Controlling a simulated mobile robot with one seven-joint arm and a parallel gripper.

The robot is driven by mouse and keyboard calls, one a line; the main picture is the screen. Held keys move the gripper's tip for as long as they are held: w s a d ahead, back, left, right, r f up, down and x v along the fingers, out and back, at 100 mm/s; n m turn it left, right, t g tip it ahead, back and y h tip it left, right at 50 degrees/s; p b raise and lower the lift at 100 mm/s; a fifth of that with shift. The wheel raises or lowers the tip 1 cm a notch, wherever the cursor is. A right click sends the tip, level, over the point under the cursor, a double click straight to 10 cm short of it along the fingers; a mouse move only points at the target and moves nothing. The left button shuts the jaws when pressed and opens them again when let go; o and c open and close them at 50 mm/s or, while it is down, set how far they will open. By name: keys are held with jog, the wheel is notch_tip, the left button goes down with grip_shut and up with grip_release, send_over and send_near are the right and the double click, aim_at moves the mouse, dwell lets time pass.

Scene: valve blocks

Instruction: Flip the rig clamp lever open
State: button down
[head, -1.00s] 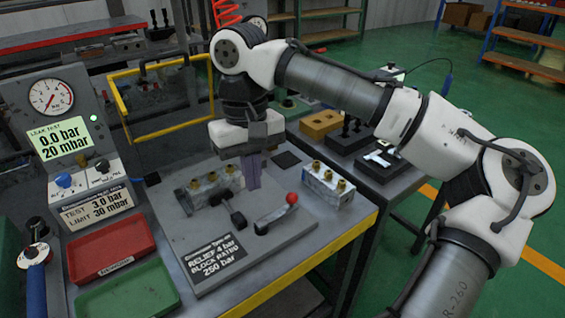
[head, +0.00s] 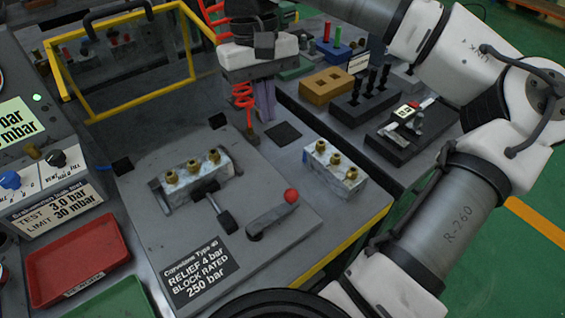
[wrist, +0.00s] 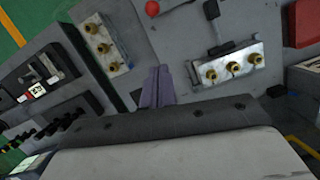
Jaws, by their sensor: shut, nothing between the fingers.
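A clamp with a black handle (head: 224,221) presses toward the near side of a silvery valve block (head: 198,173) with brass fittings on the grey rig plate. Just right of it lies a grey lever with a red ball end (head: 291,196). I cannot tell which of the two is the rig clamp lever. In the wrist view the black handle (wrist: 212,10) and the red ball (wrist: 152,8) show at the top edge.
A second valve block (head: 333,172) stands at the plate's right. A red tray (head: 78,262) and test panel are at left. A side bench holds black fixtures (head: 360,103).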

aim_at(273, 210)
jog(key=x, duration=0.9)
jog(key=shift+f, duration=0.25)
jog(key=s, duration=0.1)
jog(key=s+d, duration=0.1)
jog(key=f, duration=0.1)
jog(key=shift+s+d, duration=0.25)
jog(key=shift+s, duration=0.15)
jog(key=shift+s+d+f, duration=0.1)
jog(key=shift+s+d, duration=0.05)
jog(key=shift+s, duration=0.3)
jog(key=shift+s+p, duration=0.1)
jog(key=shift+p, duration=0.25)
